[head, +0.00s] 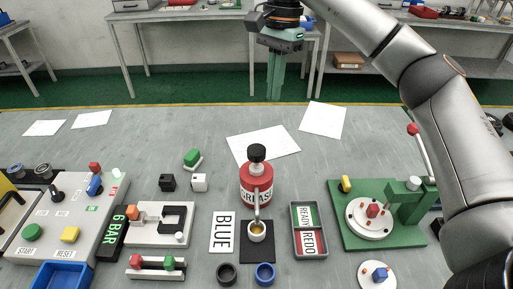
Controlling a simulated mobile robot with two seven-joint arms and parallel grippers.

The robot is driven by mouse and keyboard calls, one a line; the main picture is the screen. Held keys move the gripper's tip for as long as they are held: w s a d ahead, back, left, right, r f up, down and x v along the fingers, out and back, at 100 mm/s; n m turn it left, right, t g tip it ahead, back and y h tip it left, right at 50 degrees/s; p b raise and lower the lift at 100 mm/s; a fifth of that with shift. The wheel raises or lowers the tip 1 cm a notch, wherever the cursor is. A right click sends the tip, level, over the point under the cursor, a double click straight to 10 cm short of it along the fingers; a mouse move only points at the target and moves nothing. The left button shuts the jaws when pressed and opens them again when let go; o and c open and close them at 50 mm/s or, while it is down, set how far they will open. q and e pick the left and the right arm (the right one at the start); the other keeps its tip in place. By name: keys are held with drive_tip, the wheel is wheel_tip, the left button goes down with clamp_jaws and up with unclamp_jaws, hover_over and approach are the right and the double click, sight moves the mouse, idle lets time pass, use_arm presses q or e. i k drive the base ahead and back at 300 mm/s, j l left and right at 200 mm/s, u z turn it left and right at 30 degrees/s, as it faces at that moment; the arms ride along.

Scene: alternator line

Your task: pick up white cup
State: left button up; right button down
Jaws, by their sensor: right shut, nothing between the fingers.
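A small white cup (257,231) with yellowish contents stands on a black square pad (257,255) at the front middle of the table. It is right in front of a red grease bottle (257,186) with a black cap, whose thin spout comes down to the cup. My right gripper (274,97) hangs well above and beyond the cup, near the table's far edge, with its green fingers pointing down. It is shut and empty. My left gripper is not in view.
A black ring (227,272) and a blue ring (265,273) lie in front of the pad. A BLUE card (222,232) is to its left, a grey READY/REDO tray (310,230) to its right. A green fixture (347,215) stands further right. The table's far part is mostly clear, with paper sheets (262,144).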

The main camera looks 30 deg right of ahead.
sight(256, 233)
drive_tip(key=k, duration=1)
